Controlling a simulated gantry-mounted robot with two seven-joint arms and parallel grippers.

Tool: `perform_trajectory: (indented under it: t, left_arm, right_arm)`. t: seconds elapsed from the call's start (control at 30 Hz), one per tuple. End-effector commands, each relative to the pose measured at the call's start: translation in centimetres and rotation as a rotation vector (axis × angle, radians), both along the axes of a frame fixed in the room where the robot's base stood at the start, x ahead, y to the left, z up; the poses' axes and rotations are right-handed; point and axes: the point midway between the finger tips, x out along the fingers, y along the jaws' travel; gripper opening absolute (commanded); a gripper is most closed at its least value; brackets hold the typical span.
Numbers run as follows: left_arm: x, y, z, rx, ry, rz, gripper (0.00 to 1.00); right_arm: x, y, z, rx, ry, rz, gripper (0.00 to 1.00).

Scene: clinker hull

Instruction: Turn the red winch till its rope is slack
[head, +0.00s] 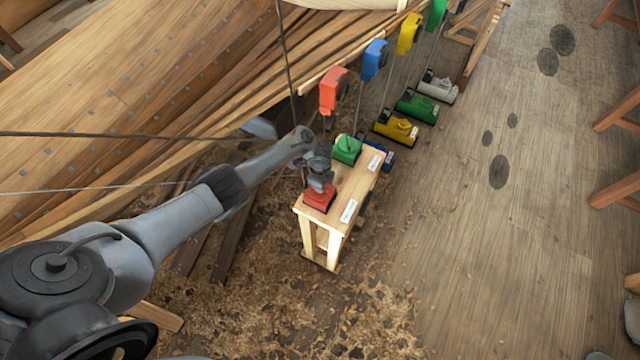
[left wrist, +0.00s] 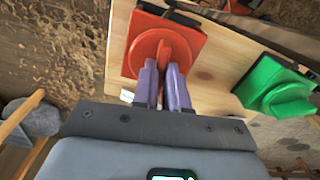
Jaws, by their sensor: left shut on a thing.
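A red square unit with a round knob and raised grip (left wrist: 165,45) sits on a wooden stand, seen in the left wrist view; its red base (head: 319,202) shows at the near end of the stand in the head view. My left gripper (left wrist: 163,82) is shut on the raised red grip, one finger on each side. In the head view the left gripper (head: 320,184) is over the red unit and partly hides it. A red block (head: 333,90) hangs above; the lower part of its rope is partly hidden. My right gripper is not in view.
A green knob unit (head: 347,149) stands beside the red one on the wooden stand (head: 345,182). Blue (head: 375,58) and yellow (head: 409,34) blocks hang behind, above yellow (head: 396,128) and green (head: 417,106) floor units.

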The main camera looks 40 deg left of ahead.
Motion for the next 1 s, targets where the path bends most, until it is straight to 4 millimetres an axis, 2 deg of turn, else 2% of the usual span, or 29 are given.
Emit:
perform_trajectory:
  t: [0.23, 0.27, 0.4, 0.77, 0.87, 1.0]
  left_arm:
    - [0.0, 0.0, 0.0, 0.0, 0.0, 0.001, 0.0]
    - [0.0, 0.0, 0.0, 0.0, 0.0, 0.001, 0.16]
    - [0.0, 0.0, 0.0, 0.0, 0.0, 0.0, 0.37]
    - [0.0, 0.0, 0.3, 0.0, 0.0, -0.001, 0.38]
    - [0.0, 0.0, 1.1, -0.001, 0.0, -0.001, 0.38]
    - [0.0, 0.1, 3.2, 0.001, -0.002, -0.002, 0.38]
  right_arm:
    - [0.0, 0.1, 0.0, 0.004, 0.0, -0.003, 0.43]
    - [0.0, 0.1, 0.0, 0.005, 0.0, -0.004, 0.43]
    - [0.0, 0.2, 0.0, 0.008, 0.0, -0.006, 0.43]
    - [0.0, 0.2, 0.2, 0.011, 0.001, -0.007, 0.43]
    - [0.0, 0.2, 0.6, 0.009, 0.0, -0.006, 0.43]
    - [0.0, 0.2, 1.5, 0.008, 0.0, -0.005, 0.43]
